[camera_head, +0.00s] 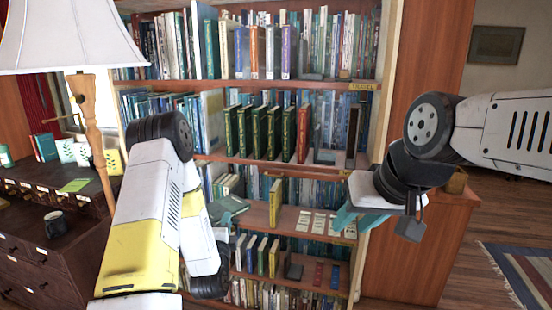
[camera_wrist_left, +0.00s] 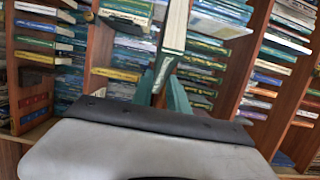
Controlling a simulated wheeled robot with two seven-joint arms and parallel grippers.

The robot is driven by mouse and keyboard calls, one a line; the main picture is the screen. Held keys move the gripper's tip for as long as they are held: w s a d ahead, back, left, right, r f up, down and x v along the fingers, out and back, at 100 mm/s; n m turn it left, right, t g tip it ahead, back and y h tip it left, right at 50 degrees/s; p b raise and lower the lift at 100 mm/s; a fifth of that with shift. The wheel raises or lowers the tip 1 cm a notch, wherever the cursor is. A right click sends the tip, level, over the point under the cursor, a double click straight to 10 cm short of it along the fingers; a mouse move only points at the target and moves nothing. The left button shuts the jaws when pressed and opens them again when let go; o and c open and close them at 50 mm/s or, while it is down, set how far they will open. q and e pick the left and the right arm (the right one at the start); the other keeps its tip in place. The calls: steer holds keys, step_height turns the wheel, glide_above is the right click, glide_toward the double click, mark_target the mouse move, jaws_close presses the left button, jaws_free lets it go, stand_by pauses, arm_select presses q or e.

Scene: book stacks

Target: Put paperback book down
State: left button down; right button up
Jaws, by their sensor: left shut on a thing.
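My left gripper (camera_head: 228,206) is in front of the bookcase's lower shelves, partly hidden by my own arm. In the left wrist view, its teal fingers (camera_wrist_left: 163,84) are shut on a paperback book (camera_wrist_left: 176,25), which shows pale pages and a greenish edge. The book points away from the gripper toward the shelves. In the head view I cannot make out the held book clearly. My right gripper (camera_head: 352,217) is at the bookcase's right side; its teal fingers show side-on, and I cannot tell how far apart they are.
The bookcase (camera_head: 240,85) holds rows of upright books. A yellow book (camera_head: 275,203) stands on a lower shelf, near several pale cards (camera_head: 320,222). A lamp (camera_head: 85,130) and a dark cabinet (camera_head: 60,265) with a mug (camera_head: 55,224) are at left. Open floor (camera_head: 455,265) shows at right.

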arm_select(q)
steer(key=shift+s+f, duration=0.9)
steer(key=shift+f, duration=0.15)
